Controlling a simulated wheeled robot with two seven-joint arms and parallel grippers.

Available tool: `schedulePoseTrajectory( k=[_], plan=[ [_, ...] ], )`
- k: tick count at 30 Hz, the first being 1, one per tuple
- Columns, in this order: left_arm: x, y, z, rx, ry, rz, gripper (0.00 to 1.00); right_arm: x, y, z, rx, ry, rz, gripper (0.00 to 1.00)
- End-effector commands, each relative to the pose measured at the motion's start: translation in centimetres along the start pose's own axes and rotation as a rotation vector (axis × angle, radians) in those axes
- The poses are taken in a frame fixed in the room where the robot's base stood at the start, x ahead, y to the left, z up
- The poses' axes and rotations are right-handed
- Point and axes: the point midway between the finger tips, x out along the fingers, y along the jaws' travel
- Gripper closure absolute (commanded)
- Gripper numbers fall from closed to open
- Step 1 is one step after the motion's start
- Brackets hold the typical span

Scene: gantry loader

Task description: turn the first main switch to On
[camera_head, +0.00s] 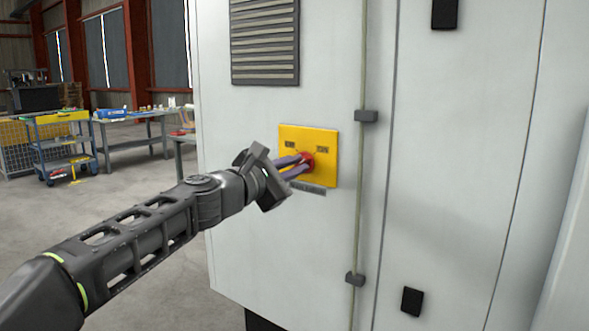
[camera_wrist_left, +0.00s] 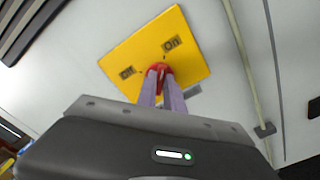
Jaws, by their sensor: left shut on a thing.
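The main switch is a red knob (camera_head: 307,160) on a yellow plate (camera_head: 326,142) on the grey cabinet's front. My left gripper (camera_head: 301,161) reaches it from the left, its purple-grey fingers shut on the knob. In the left wrist view the fingers close around the red knob (camera_wrist_left: 158,70), and the yellow plate (camera_wrist_left: 190,50) carries an "Off" label (camera_wrist_left: 127,73) and an "On" label (camera_wrist_left: 172,44). The fingers cover much of the knob, so I cannot tell exactly which label it points at. My right gripper is not in view.
The grey cabinet (camera_head: 450,180) fills the right side, with a vent grille (camera_head: 265,42) above the plate and hinges (camera_head: 366,116) right of it. A blue cart (camera_head: 65,150) and workbenches stand far back left. The floor between is clear.

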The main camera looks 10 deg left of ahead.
Motion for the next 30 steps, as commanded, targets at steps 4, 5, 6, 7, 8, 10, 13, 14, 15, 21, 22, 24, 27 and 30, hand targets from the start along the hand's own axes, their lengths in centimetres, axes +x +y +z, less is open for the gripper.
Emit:
schedulePoseTrajectory(
  k=[4, 5, 6, 7, 8, 10, 13, 14, 15, 21, 22, 24, 27, 30],
  plan=[
    [0.02, -0.06, -0.06, 0.008, 0.001, -0.001, 1.00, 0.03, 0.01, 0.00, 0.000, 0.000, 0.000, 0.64],
    [0.02, -0.06, -0.06, 0.008, 0.001, -0.001, 1.00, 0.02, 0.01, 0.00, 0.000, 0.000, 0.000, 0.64],
    [0.02, -0.06, -0.06, 0.008, 0.001, -0.001, 1.00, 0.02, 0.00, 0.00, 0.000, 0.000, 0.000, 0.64],
    [0.02, -0.06, -0.06, 0.008, 0.001, -0.001, 1.00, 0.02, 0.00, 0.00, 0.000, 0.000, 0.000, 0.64],
    [0.02, -0.06, -0.06, 0.008, 0.001, -0.001, 1.00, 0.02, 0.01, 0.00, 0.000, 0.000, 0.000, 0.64],
    [0.02, -0.06, -0.06, 0.008, 0.001, -0.001, 1.00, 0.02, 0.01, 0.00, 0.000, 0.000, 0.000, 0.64],
    [0.02, -0.06, -0.06, 0.007, 0.001, -0.001, 0.83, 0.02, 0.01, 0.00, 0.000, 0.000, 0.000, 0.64],
    [0.01, -0.06, -0.06, 0.007, 0.001, -0.001, 0.80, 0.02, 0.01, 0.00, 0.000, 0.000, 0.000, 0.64],
    [0.02, -0.05, -0.05, 0.007, 0.001, -0.001, 0.77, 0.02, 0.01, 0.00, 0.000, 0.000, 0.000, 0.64],
    [0.01, -0.03, -0.02, 0.006, 0.000, -0.001, 0.66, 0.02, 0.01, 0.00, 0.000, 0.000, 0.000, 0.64],
    [0.01, -0.03, -0.02, 0.006, 0.000, -0.001, 0.66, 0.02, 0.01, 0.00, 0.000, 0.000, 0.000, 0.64],
    [0.01, -0.03, -0.01, 0.005, 0.000, -0.001, 0.66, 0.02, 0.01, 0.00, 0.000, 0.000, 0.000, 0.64],
    [-0.10, -0.01, -0.01, 0.005, 0.000, 0.000, 0.66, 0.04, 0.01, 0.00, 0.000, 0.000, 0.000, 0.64],
    [-0.65, 0.03, -0.02, 0.006, 0.000, 0.001, 0.66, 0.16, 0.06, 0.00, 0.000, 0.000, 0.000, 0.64]
  ],
)
